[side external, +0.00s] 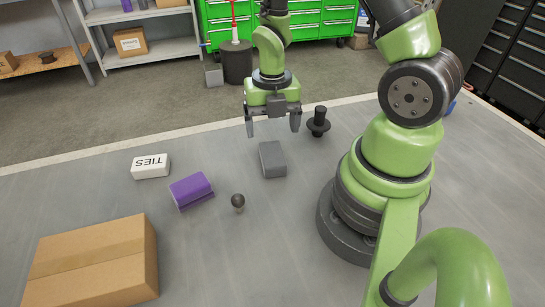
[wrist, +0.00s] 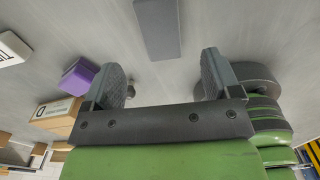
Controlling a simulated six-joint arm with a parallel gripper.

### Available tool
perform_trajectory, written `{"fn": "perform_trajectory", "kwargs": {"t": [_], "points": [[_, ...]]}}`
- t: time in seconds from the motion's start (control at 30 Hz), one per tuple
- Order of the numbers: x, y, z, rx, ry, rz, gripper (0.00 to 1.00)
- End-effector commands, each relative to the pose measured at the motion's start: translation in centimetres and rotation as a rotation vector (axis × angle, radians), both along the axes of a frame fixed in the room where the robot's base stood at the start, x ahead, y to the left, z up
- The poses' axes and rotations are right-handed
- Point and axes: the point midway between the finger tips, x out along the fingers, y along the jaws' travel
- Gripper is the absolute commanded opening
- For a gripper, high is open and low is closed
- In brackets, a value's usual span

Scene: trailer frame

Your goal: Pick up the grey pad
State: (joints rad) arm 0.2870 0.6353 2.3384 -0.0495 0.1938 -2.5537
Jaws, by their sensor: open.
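The grey pad (side external: 272,159) is a plain rectangular block lying flat on the grey table, near the middle of the side external view. In the wrist view the grey pad (wrist: 158,28) lies at the top centre, beyond the fingertips. My gripper (side external: 272,133) is open and empty, with its fingers spread and pointing down. It is above the table, close to the pad in the side view. In the wrist view my gripper (wrist: 163,75) has a wide gap between its fingers, and the pad is not between them.
A purple block (side external: 191,191), a white TIES box (side external: 151,166) and a small dark knob (side external: 238,201) lie left of the pad. A black flanged part (side external: 318,122) stands close to its right. A cardboard box (side external: 95,262) sits front left. The table in front of the pad is clear.

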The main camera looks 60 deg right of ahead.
Motion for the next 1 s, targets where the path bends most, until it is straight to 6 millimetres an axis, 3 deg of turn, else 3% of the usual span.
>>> {"fn": "perform_trajectory", "kwargs": {"t": [0.1,0.43,0.7,1.0], "points": [[-0.1,0.1,-1.6,0.002,0.006,-0.001,0.83],[-0.1,0.1,-3.9,0.001,0.003,-0.003,0.83],[-0.2,0.2,-7.4,0.002,0.004,-0.003,0.83],[-0.2,0.2,-8.1,0.001,0.001,-0.004,0.83]]}}
